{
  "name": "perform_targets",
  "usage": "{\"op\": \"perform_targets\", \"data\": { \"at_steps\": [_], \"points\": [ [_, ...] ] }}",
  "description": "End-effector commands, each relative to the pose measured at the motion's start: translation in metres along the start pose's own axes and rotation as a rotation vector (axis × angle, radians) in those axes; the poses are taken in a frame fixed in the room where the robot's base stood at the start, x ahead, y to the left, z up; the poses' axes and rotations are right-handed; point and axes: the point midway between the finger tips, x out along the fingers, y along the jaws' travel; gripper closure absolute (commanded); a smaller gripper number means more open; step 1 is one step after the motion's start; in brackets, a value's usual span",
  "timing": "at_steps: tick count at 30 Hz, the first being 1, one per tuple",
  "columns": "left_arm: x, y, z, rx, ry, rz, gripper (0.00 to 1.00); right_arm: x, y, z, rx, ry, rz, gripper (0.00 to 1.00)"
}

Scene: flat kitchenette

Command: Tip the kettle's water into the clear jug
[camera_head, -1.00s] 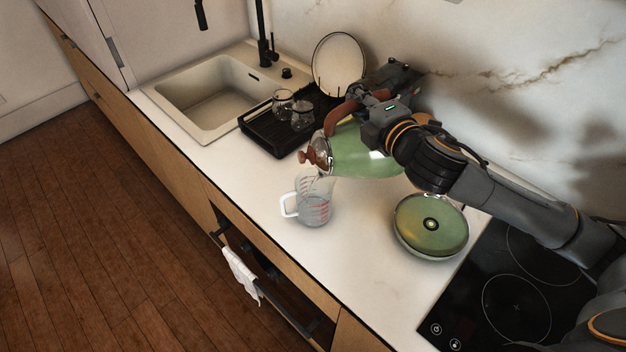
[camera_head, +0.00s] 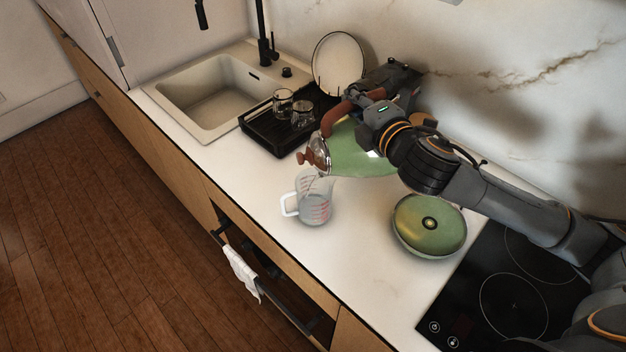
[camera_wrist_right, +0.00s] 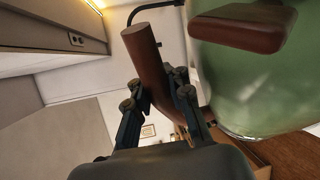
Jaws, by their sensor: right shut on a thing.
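The green kettle (camera_head: 362,152) is tilted far over to the left, its lid end with the brown knob above and just behind the clear jug (camera_head: 314,204). My right gripper (camera_head: 362,98) is shut on the kettle's brown handle (camera_head: 333,118). The right wrist view shows the handle (camera_wrist_right: 150,65) between the fingers (camera_wrist_right: 158,100) and the green kettle body (camera_wrist_right: 255,85) at the right. The jug stands upright on the counter, its white handle to the left and red marks on its side. Greyish water shows in its lower part. My left gripper is out of view.
A black rack (camera_head: 262,132) with glasses and the sink (camera_head: 205,95) are behind left. The counter's front edge is near the jug.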

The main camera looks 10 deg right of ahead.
Motion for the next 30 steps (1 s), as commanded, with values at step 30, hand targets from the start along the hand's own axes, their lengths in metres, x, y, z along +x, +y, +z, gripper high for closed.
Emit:
{"op": "perform_targets", "data": {
  "at_steps": [30],
  "points": [
    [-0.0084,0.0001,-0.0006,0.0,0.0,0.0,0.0,0.0,0.0085,-0.006,-0.041,-0.007,0.005,1.0]
  ]
}}
